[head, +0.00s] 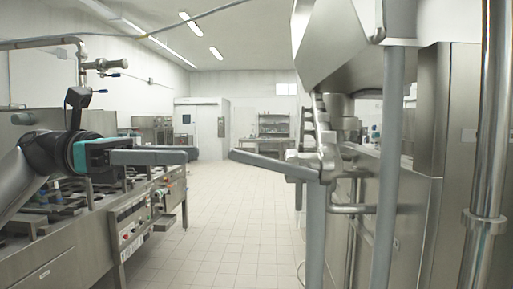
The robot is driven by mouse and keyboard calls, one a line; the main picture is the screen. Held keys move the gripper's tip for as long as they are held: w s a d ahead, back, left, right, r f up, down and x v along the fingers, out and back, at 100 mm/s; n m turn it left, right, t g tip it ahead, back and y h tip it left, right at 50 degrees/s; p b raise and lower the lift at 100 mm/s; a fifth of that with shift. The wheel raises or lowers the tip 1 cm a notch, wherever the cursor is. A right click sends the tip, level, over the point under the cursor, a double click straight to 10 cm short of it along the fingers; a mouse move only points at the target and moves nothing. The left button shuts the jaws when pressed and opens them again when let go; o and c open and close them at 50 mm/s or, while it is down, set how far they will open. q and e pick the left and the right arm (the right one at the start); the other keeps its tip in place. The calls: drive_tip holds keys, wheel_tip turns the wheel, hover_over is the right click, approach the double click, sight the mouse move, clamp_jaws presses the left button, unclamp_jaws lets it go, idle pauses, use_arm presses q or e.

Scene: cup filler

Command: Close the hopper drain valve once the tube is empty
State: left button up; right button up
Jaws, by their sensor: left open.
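The steel hopper (335,35) is at the upper right. Under it is a valve and pipe assembly (327,150). A grey lever handle (268,163) sticks out from the valve to the left, tilted slightly down toward the valve. My left gripper (188,154) reaches in from the left with its fingers pointing right. It is open and holds nothing. A gap shows between its fingertips and the free end of the handle. My right gripper is not in view. I cannot see the inside of the tube, so whether it is empty cannot be told.
A filling machine (130,222) with cup holes and a control panel stands at the left. Vertical steel posts (490,120) and a cabinet stand at the right. The tiled floor (225,225) between is clear. A wall and shelving (273,126) are far back.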

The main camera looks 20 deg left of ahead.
sight(257, 155)
use_arm(q)
drive_tip(key=p+x, duration=0.3)
drive_tip(key=x, duration=0.7)
drive_tip(key=shift+d+r+p, duration=0.1)
drive_tip(key=shift+r+p, duration=0.05)
drive_tip(key=shift+p, duration=0.2)
drive_tip(key=shift+w+d, duration=0.2)
drive_tip(key=shift+d, duration=0.45)
drive_tip(key=shift+c, duration=0.2)
clamp_jaws()
